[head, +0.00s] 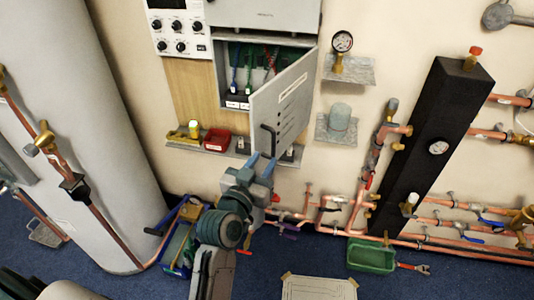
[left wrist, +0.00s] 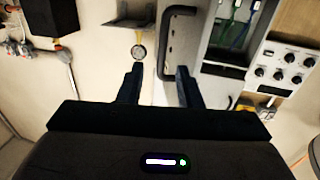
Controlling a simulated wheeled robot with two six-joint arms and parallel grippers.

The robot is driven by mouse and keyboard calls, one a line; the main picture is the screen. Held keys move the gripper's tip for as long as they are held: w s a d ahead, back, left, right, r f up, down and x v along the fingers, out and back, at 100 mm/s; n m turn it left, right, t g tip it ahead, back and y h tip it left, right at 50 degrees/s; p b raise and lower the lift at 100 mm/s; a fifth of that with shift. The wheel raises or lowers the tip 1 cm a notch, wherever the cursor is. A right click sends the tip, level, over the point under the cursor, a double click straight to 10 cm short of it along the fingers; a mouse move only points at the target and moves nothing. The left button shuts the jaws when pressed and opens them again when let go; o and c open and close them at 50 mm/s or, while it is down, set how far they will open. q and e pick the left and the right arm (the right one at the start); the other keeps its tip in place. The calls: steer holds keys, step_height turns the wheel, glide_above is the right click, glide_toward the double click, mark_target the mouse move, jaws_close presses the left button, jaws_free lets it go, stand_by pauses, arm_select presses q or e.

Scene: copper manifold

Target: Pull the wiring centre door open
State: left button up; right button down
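The wiring centre (head: 218,85) is a grey wall box, and its grey door (head: 285,100) stands partly open, swung out to the right. Coloured wires show inside, and also in the left wrist view (left wrist: 232,28). The door has a dark bar handle (head: 268,138) near its lower left edge. My left gripper (head: 262,166) is just below the handle in the head view. In the left wrist view, its two dark fingers (left wrist: 160,82) are apart, with the handle (left wrist: 166,50) ahead and its near end between the fingertips' lines. Contact is not visible. My right gripper is not in view.
A gauge (head: 342,42) stands on a bracket to the right. Copper pipes (head: 320,205) and a black column (head: 425,140) are further right. A blue crate (head: 178,262) is below.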

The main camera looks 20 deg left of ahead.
arm_select(q)
steer(key=shift+s, duration=0.15)
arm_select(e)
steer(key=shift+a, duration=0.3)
arm_select(q)
steer(key=shift+c, duration=0.4)
